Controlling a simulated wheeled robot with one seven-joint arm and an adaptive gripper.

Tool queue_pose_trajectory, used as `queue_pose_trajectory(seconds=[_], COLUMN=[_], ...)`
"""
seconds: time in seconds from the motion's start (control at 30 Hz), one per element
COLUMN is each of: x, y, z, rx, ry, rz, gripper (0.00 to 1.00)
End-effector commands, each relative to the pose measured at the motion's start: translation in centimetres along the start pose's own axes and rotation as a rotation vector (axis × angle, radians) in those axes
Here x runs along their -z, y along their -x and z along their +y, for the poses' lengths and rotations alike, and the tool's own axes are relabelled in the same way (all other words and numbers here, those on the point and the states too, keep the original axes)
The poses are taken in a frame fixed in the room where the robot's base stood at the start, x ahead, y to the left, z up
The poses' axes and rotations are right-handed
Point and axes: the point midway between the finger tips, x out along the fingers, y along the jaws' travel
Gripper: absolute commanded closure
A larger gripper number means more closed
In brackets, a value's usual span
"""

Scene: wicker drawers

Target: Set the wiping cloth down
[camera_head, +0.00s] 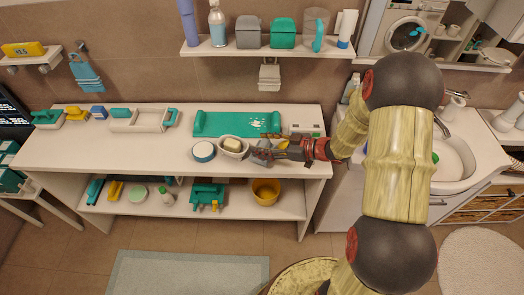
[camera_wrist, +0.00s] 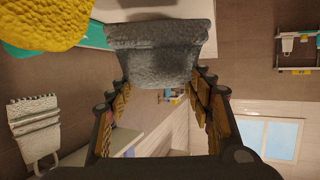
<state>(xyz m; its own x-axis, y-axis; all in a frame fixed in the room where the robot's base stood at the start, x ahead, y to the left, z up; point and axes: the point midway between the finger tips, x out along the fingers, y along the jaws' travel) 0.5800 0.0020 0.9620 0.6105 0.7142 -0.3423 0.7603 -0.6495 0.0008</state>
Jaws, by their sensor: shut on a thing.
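The grey wiping cloth (camera_wrist: 155,48) is between my gripper's fingertips (camera_wrist: 158,75) in the wrist view, and it looks thick and rough. In the head view, my gripper (camera_head: 280,152) is shut on the cloth (camera_head: 261,156) over the right part of the white table (camera_head: 80,150). The cloth is just right of a white bowl. My fingers partly hide it, and I cannot tell whether it touches the tabletop.
The white bowl (camera_head: 232,148) holds a pale bar, with a round blue-rimmed tub (camera_head: 204,152) at its left. A teal mat (camera_head: 215,122) lies behind. The table's front left is clear.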

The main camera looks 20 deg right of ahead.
Motion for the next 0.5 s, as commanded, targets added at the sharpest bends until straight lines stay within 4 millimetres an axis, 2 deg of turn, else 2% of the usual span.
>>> queue_pose_trajectory(seconds=[0.07, 0.23, 0.5], x=[-0.9, -3.3, -3.2], y=[-0.9, -1.6, -1.6], z=[-0.1, 0.0, 0.0], rx=[0.002, 0.001, 0.001], ry=[-0.002, -0.002, 0.0], rz=[-0.001, -0.001, 0.0], gripper=[0.7, 0.7, 0.7])
